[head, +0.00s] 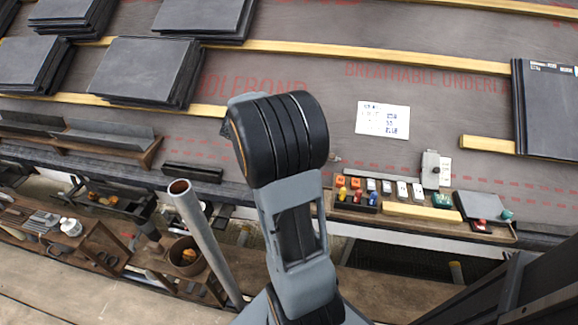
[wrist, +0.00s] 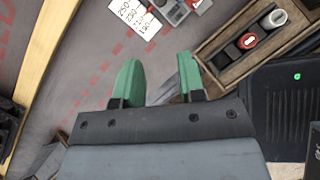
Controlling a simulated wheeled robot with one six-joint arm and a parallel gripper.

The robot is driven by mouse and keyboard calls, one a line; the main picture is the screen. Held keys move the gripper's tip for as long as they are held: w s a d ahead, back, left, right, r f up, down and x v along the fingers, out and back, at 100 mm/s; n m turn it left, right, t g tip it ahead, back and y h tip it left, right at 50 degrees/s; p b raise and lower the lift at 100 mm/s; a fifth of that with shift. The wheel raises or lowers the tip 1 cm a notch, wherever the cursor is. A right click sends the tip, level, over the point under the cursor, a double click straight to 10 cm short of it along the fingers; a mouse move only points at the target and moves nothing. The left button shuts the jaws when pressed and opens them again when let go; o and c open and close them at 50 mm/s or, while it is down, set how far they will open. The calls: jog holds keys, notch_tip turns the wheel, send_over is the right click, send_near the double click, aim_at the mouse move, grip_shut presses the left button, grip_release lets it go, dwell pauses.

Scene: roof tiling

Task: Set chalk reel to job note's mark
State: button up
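The job note (head: 383,119) is a white sheet with small printed marks, lying on the grey underlay; its print is too small to read. A grey upright device (head: 430,168), which may be the chalk reel, stands beside a narrow white card (head: 445,170) behind the wooden tray. In the wrist view, a white card with a column of numbers (wrist: 135,15) lies at the top, next to a grey and red device (wrist: 178,8) cut by the edge. My gripper (wrist: 160,80) has green fingertips spread apart, with nothing held. The arm hides it in the head view.
A wooden tray (head: 400,209) holds small coloured items; a tray edge with red and white pieces also shows in the wrist view (wrist: 228,40). A dark box with a green light (wrist: 278,105) is at right. Slate stacks (head: 150,70) lie at left, battens (head: 380,56) across.

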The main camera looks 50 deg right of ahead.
jog(key=shift+n, duration=0.8)
jog(key=b+x, duration=0.5)
jog(key=x, duration=1.2)
jog(key=shift+d+f+b, duration=0.2)
jog(key=shift+d+b, duration=0.2)
grip_shut()
